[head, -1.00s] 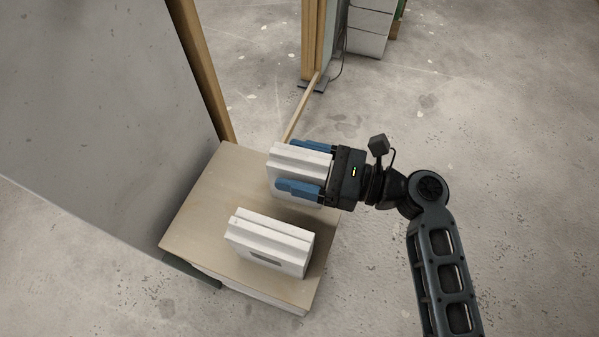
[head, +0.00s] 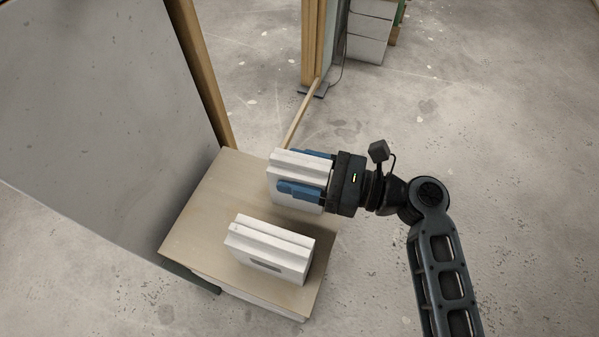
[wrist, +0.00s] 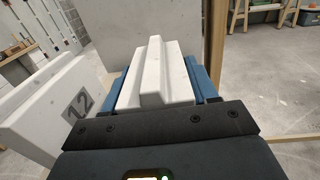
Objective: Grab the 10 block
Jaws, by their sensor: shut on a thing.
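A white block (head: 284,161) with a ridged top stands at the far right of the small table (head: 207,204). My gripper (head: 300,172) reaches it from the right, and its blue fingers are shut on the block's two sides. The held block (wrist: 157,73) also shows between the fingers in the wrist view; no number on it is visible. A second white block (head: 268,247) stands nearer the front edge, apart from my gripper. In the wrist view this second block (wrist: 40,115) is at left and bears the number 12. I cannot tell whether the held block touches the tabletop.
A large grey panel (head: 105,120) with a wooden edge stands along the table's left side. A wooden post (head: 312,45) rises behind, with a thin strip on the floor near the table. Grey blocks (head: 368,32) are stacked farther back. The floor to the right is open.

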